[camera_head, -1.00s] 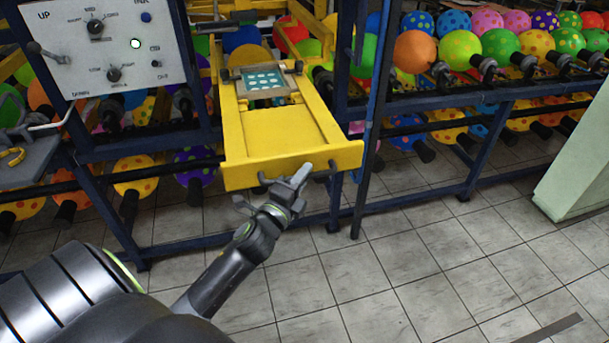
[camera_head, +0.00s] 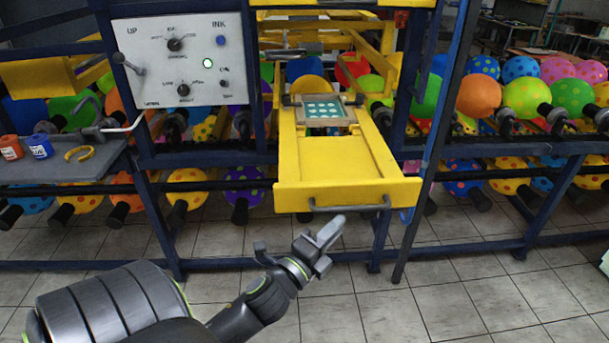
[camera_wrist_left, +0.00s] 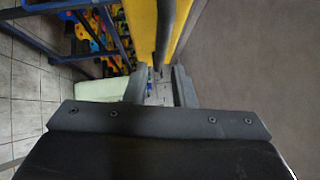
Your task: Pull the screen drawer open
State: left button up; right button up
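The yellow screen drawer (camera_head: 338,160) juts out of the machine frame, with a dark bar handle (camera_head: 348,206) along its front. A small framed screen with a teal dotted panel (camera_head: 323,108) sits toward its rear. My right gripper is out of view.
A control panel (camera_head: 177,62) is on the frame at the left, above a side shelf (camera_head: 80,165) with ink jars. Racks of colourful balloons (camera_head: 525,98) fill the back and right. A blue post (camera_head: 437,140) stands right of the drawer. The tiled floor in front is clear.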

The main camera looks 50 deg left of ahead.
pick_arm(q)
jog(key=s+f+b, duration=0.1)
jog(key=s+b, duration=0.3)
jog(key=s, duration=0.5)
jog(key=shift+s+d+f+b, duration=0.15)
jog(key=shift+s+d+b, duration=0.1)
jog(key=shift+d+b, duration=0.05)
